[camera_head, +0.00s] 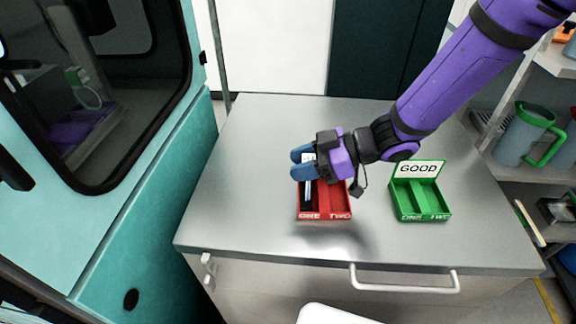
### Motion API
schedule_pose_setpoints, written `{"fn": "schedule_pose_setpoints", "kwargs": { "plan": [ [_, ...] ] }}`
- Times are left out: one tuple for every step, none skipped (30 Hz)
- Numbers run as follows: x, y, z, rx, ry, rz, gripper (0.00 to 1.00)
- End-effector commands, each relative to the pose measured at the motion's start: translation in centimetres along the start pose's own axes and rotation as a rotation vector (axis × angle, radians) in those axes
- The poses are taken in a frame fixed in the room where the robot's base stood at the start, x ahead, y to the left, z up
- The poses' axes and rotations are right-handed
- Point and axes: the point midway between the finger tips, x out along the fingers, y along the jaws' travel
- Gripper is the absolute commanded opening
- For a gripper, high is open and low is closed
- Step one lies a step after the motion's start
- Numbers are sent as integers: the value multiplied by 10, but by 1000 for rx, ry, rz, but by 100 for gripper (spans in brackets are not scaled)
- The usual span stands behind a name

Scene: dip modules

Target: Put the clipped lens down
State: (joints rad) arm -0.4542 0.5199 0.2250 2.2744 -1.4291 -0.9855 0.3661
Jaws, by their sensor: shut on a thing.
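My gripper (303,164), with blue fingertips, is over the back left part of the red tray (338,216). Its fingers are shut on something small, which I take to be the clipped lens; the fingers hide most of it. A dark, narrow piece (307,196) shows below the fingers in the red tray's left compartment, marked ONE. I cannot tell whether that piece is the held thing or lies apart from it. The red tray's right compartment, marked TWO, looks empty where it shows. The tray's back is hidden by my gripper.
A green tray (420,217) with a GOOD sign stands to the right, its two compartments empty. The metal table (240,200) is otherwise clear. A teal machine (150,220) with a dark window stands left. A shelf with a grey, green-handled jug (524,135) is at right.

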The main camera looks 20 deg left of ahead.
Motion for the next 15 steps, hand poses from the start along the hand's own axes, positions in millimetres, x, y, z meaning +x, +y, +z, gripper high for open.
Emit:
{"fn": "schedule_pose_setpoints", "kwargs": {
  "plan": [
    [-2, 2, 6, 1, -1, 0, 2],
    [-3, 2, 7, 1, -1, -1, 2],
    [-3, 2, 8, 0, 0, -1, 2],
    [-3, 2, 8, -1, 0, -2, 2],
    [-3, 2, 8, -1, 0, -2, 2],
    [-3, 2, 8, -1, 0, -2, 2],
    [-3, 2, 8, -1, 0, -2, 2],
    [-3, 2, 8, -1, 0, -2, 2],
    [-3, 2, 7, -1, 0, -1, 2],
    [-3, 2, 8, -1, 0, -2, 2],
    [-3, 2, 8, -1, 0, -2, 2],
    [-3, 2, 9, 0, 0, -1, 2],
    [-2, 2, 10, 0, 0, -1, 2],
    [-2, 2, 11, 0, 0, -1, 2],
    [-2, 2, 10, -1, 0, -1, 47]
  ]
}}
